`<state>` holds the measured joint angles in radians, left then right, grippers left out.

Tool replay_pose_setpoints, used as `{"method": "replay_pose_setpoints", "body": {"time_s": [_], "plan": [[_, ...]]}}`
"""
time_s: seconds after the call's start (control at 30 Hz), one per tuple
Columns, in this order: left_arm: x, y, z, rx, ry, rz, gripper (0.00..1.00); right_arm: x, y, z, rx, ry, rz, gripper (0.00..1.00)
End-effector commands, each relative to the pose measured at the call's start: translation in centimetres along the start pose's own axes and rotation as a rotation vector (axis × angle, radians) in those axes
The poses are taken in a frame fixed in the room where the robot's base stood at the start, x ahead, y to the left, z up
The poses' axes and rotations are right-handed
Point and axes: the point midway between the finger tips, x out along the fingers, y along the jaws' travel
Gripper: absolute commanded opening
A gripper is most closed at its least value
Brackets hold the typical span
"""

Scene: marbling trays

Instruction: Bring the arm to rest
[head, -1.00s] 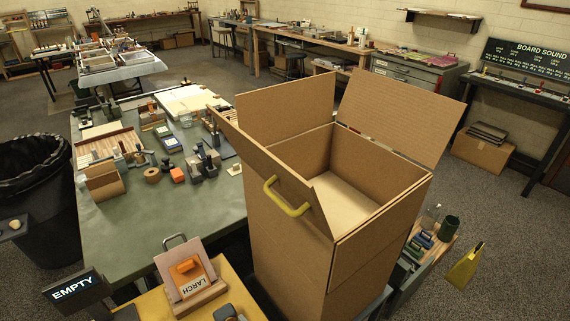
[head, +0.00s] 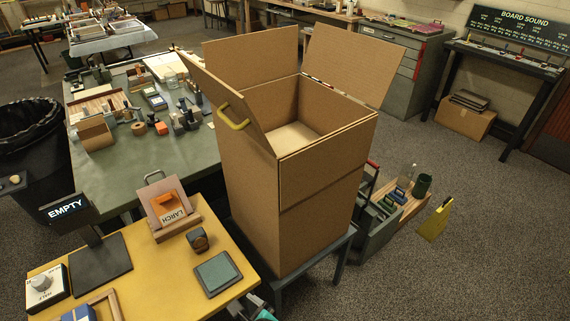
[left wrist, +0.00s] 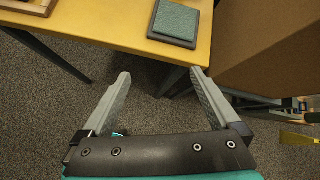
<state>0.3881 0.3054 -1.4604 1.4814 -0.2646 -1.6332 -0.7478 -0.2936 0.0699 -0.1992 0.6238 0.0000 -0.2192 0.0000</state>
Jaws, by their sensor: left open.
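My left gripper (left wrist: 160,74) is open and empty in the left wrist view. Its two grey fingers are spread over the carpet, just off the edge of a yellow-topped table (left wrist: 105,18). A small teal and dark part of my left arm shows at the bottom edge of the head view. My right gripper is not in either view.
A tall open cardboard box (head: 250,195) stands on a dark stand right of the yellow table (head: 165,270). The table holds a green pad (head: 217,274), an "EMPTY" sign (head: 67,208) and a LARCH holder (head: 172,208). Carpet (head: 450,270) at the right is mostly clear.

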Motion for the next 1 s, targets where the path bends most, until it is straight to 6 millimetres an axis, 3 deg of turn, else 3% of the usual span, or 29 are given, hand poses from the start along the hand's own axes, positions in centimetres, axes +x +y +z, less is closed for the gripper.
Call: {"method": "replay_pose_setpoints", "body": {"time_s": [0.03, 0.27, 0.5, 0.63, 0.8, 0.9, 1.0], "plan": [[1.3, 0.8, -1.8, -0.064, 0.051, 0.031, 0.96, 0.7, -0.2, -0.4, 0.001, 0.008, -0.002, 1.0], [6.9, 5.2, -8.8, -0.466, 0.279, 0.201, 0.96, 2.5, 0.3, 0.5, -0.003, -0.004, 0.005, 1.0], [11.0, 13.9, -16.0, -0.962, 0.426, 0.435, 0.96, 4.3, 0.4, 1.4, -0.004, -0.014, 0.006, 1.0], [11.8, 20.1, -19.6, -1.252, 0.444, 0.57, 0.96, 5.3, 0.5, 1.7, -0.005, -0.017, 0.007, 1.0], [11.4, 27.9, -23.1, -1.598, 0.401, 0.713, 0.96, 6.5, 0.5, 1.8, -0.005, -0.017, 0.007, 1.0], [10.8, 31.3, -24.3, -1.741, 0.36, 0.762, 0.96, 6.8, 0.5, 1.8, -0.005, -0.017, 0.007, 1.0], [10.2, 33.3, -24.9, -1.827, 0.331, 0.787, 0.96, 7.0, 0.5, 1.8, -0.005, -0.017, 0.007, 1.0]]}}
